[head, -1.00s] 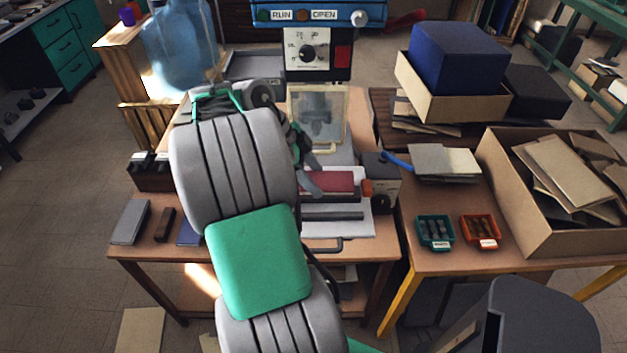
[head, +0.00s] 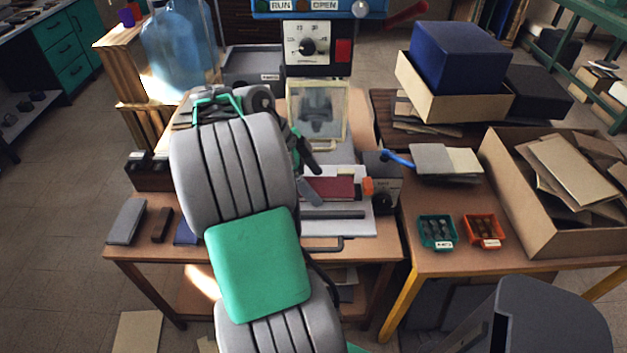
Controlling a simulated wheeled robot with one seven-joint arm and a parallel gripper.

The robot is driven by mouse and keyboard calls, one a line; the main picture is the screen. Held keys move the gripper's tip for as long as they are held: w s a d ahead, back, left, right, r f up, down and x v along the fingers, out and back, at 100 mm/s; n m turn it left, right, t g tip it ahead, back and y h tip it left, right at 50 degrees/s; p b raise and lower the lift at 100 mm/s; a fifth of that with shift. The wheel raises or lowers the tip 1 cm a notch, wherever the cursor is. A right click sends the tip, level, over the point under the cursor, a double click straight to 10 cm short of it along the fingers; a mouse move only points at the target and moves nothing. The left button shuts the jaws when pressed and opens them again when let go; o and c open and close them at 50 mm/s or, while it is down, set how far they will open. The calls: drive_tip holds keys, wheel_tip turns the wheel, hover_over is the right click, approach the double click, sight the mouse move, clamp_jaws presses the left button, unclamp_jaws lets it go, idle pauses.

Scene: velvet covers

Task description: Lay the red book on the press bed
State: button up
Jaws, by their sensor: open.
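The red book (head: 334,188) lies flat, as far as I can see, on the pale press bed (head: 352,228) under the press. Its left end is partly hidden by my gripper. My gripper (head: 318,187) is open at the book's left end, with a dark finger above and a grey finger below in the picture. I cannot tell whether either finger touches the book. My arm hides much of the table to the left.
The press head (head: 318,48) and a clear framed panel (head: 318,112) stand behind the bed. An orange part (head: 367,187) sits right of the book. Small trays (head: 436,232) and a cardboard box (head: 560,238) are on the right table.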

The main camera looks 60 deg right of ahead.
drive_tip(key=shift+w+r, duration=0.1)
drive_tip(key=shift+r, duration=0.05)
drive_tip(key=p+v, duration=0.2)
drive_tip(key=v, duration=0.5)
drive_tip(key=shift+w+a+r, duration=0.1)
drive_tip(key=shift+r, duration=0.15)
